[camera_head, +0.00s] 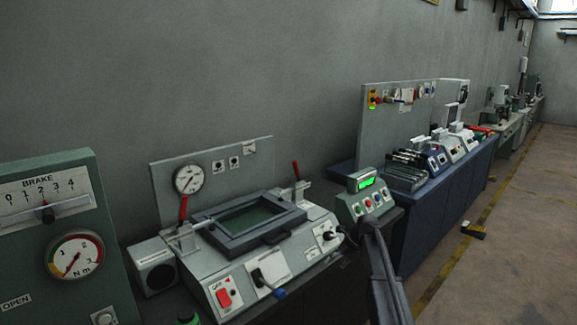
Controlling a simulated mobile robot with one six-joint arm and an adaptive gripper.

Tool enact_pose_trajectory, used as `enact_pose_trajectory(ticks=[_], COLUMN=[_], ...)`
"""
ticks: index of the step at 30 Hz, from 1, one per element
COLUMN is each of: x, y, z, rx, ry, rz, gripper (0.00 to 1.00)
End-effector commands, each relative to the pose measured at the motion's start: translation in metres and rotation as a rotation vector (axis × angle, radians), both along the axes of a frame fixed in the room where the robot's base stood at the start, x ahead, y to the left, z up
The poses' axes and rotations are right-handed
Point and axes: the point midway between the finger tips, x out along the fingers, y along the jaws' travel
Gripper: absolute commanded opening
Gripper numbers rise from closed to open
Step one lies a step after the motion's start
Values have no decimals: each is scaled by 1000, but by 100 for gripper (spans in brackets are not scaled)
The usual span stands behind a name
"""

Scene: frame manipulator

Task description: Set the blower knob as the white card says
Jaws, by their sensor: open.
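A grey frame machine (205,265) stands on the bench at centre left, with a dark rectangular frame (240,240) on top. A black knob (326,235) sits on a white plate at the right of its front; its pointer is too small to read. A small white card (249,146) is on the upright back panel; its writing is unreadable. I cannot tell which control is the blower knob or which label is the task's card. A dark two-bar shape at the lower right appears to be my gripper (372,222), open, in front of and right of the machine, apart from the knob.
A green brake panel (60,180) with a dial stands at the left. A red switch (223,297) and a blue-tipped lever (278,293) are on the machine's front. A button box (366,203) with a lit green display stands right. More benches and open floor (530,230) lie beyond.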

Motion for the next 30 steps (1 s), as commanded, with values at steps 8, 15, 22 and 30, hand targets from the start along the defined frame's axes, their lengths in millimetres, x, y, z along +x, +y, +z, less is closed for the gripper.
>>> enact_pose_trajectory(ticks=[8,15,22,30], x=[-41,-82,-121,-167], y=[5,9,11,11], z=[-4,-9,-12,-16], rx=[-52,-108,-155,-195], ry=[-146,-299,-430,-557], rz=[256,571,885,1266], gripper=[92,92,92,92])
